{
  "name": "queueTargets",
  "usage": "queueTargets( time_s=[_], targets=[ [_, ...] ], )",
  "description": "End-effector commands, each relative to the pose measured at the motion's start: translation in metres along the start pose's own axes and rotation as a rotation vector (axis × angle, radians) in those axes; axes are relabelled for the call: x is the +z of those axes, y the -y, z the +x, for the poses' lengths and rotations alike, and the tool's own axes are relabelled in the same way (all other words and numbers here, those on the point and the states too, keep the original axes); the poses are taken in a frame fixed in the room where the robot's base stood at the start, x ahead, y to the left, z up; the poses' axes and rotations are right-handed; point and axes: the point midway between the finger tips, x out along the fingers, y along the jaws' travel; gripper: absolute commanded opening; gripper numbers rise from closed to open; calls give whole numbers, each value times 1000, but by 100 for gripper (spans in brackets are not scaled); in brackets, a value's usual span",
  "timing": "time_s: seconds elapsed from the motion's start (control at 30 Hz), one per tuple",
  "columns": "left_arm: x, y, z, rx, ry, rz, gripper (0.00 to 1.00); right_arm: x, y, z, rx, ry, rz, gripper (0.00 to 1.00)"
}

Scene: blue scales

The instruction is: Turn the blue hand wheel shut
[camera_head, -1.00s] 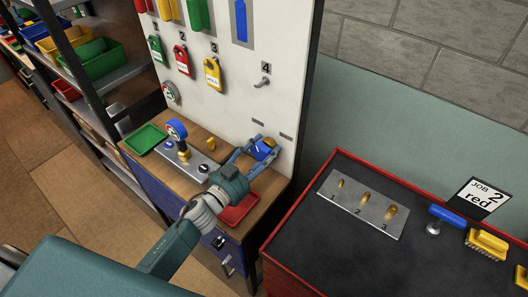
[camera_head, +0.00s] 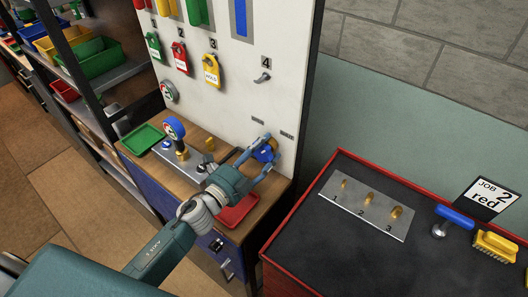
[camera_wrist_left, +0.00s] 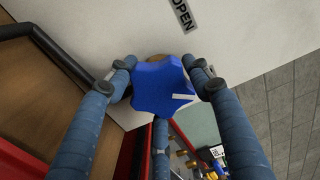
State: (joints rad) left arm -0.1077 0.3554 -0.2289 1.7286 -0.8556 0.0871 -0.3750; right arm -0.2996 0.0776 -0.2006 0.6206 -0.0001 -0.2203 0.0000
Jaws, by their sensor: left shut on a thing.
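The blue hand wheel (camera_head: 266,153) is mounted low on the white panel. It fills the middle of the left wrist view as a lobed blue knob (camera_wrist_left: 158,90) with a white pointer mark on its right side. My left gripper (camera_head: 263,147) is shut on the wheel, with fingers on both sides of it in the left wrist view (camera_wrist_left: 162,78). An "OPEN" label (camera_wrist_left: 183,14) sits on the panel above; the white mark points right, not at it. The wheel's mount is mostly hidden. My right gripper is not in view.
Tags hang on the panel, beside an empty hook (camera_head: 262,77). A red-edged dark cart (camera_head: 310,240) stands at right.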

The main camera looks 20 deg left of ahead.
Motion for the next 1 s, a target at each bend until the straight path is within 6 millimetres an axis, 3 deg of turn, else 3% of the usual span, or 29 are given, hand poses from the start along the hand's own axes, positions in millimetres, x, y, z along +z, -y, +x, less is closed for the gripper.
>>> queueTargets(
  time_s=[0.5, 1.0],
  targets=[
    [2, -2, 0, 4, 4, 372, 24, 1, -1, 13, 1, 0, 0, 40],
    [2, 1, 0, 2, 4, 463, 24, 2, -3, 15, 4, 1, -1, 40]
  ],
)
